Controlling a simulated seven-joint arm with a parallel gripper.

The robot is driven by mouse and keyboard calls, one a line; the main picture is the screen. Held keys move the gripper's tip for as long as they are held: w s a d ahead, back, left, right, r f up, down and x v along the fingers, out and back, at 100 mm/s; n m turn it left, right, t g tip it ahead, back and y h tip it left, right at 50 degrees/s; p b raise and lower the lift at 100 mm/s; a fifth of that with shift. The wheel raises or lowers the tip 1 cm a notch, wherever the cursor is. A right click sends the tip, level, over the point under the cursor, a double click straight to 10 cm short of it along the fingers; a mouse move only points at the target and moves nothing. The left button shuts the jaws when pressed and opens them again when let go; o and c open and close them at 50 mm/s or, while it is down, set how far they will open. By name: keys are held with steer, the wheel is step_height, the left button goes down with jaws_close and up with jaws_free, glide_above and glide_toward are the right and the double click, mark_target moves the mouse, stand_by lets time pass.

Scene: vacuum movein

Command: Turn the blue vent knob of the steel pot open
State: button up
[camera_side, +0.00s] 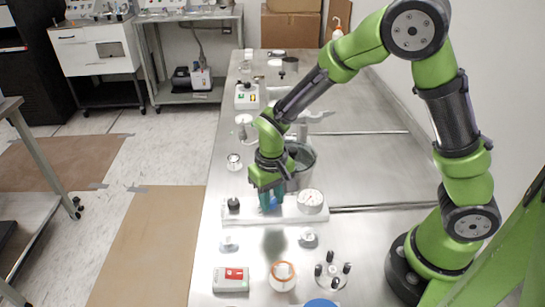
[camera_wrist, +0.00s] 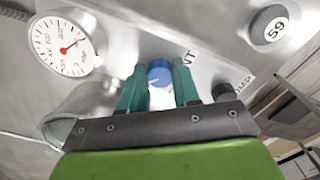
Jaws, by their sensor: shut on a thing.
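The blue vent knob (camera_wrist: 160,73) sits between my two teal fingers in the wrist view, with a white pointer line on its face. My gripper (camera_wrist: 160,80) is shut on it from both sides. In the side view my gripper (camera_side: 270,203) points down at the white panel bar (camera_side: 290,213), and the knob is mostly hidden by the fingers. The steel pot (camera_side: 303,157) stands just behind the bar, partly hidden by my arm. Part of a label reading "NT" shows beside the knob in the wrist view.
A dial gauge (camera_side: 311,200) with a red needle sits on the bar to the right, and a black knob (camera_side: 233,204) to the left. An orange-rimmed jar (camera_side: 283,275), a grey box with a red panel (camera_side: 231,279) and a rack with black-topped pegs (camera_side: 332,272) stand in front.

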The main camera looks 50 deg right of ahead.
steer(key=m, duration=0.4)
steer(key=shift+m, duration=0.3)
steer(key=shift+r+m, duration=0.1)
steer(key=shift+m, duration=1.9)
steer(key=o, duration=1.1)
steer(key=shift+c, duration=0.2)
steer(key=shift+a, duration=0.1)
step_height(320, 180, up, 17)
